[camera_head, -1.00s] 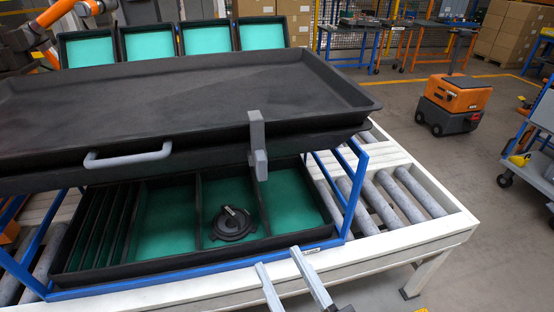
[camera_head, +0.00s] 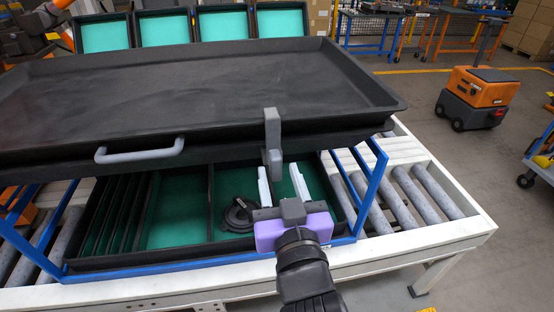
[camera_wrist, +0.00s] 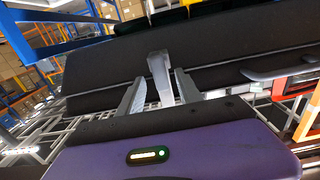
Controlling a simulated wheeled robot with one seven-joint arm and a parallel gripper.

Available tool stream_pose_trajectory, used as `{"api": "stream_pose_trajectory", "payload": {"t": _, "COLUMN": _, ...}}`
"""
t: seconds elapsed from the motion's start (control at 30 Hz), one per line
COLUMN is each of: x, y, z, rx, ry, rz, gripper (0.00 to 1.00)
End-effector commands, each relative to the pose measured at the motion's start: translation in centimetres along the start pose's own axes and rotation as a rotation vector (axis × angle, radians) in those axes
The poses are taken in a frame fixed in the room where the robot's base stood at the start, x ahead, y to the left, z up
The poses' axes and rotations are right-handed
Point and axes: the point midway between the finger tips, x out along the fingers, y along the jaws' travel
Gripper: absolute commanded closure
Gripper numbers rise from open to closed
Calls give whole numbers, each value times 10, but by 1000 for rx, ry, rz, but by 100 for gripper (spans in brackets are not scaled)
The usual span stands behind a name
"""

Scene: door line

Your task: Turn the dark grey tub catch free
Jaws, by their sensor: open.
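The dark grey tub (camera_head: 200,95) is the large shallow black one tilted above a blue frame. Its catch (camera_head: 272,130) is a light grey upright bar at the front rim, with a wider lower end hanging below the rim. My gripper (camera_head: 278,168) is open, just below and in front of the catch, its pale fingers pointing towards the tub. In the wrist view, the catch (camera_wrist: 160,72) stands between the two fingers of my gripper (camera_wrist: 159,82) with gaps beside it. Whether the fingertips reach around it in depth I cannot tell.
A grey handle (camera_head: 140,152) sits on the tub's front, left of the catch. Below is a divided tray with green floor (camera_head: 178,215) and a black round part (camera_head: 238,214). The blue frame (camera_head: 372,190) stands on a roller conveyor (camera_head: 430,190).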

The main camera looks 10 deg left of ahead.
Motion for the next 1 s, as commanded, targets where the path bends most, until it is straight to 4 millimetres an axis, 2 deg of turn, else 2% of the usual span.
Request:
{"api": "stream_pose_trajectory", "payload": {"t": 0.1, "x": 19, "y": 0, "z": -2, "rx": 0, "ry": 0, "rz": 0, "gripper": 58}}
{"api": "stream_pose_trajectory", "payload": {"t": 0.3, "x": 37, "y": 0, "z": -1, "rx": 0, "ry": 0, "rz": 0, "gripper": 58}}
{"api": "stream_pose_trajectory", "payload": {"t": 0.63, "x": 40, "y": 0, "z": 0, "rx": 0, "ry": 1, "rz": 0, "gripper": 58}}
{"api": "stream_pose_trajectory", "payload": {"t": 0.83, "x": 40, "y": 0, "z": 0, "rx": 0, "ry": 1, "rz": -1, "gripper": 97}}
{"api": "stream_pose_trajectory", "payload": {"t": 0.87, "x": 40, "y": 0, "z": 0, "rx": 0, "ry": 1, "rz": -1, "gripper": 100}}
{"api": "stream_pose_trajectory", "payload": {"t": 1.0, "x": 40, "y": 0, "z": 0, "rx": 0, "ry": 1, "rz": -1, "gripper": 100}}
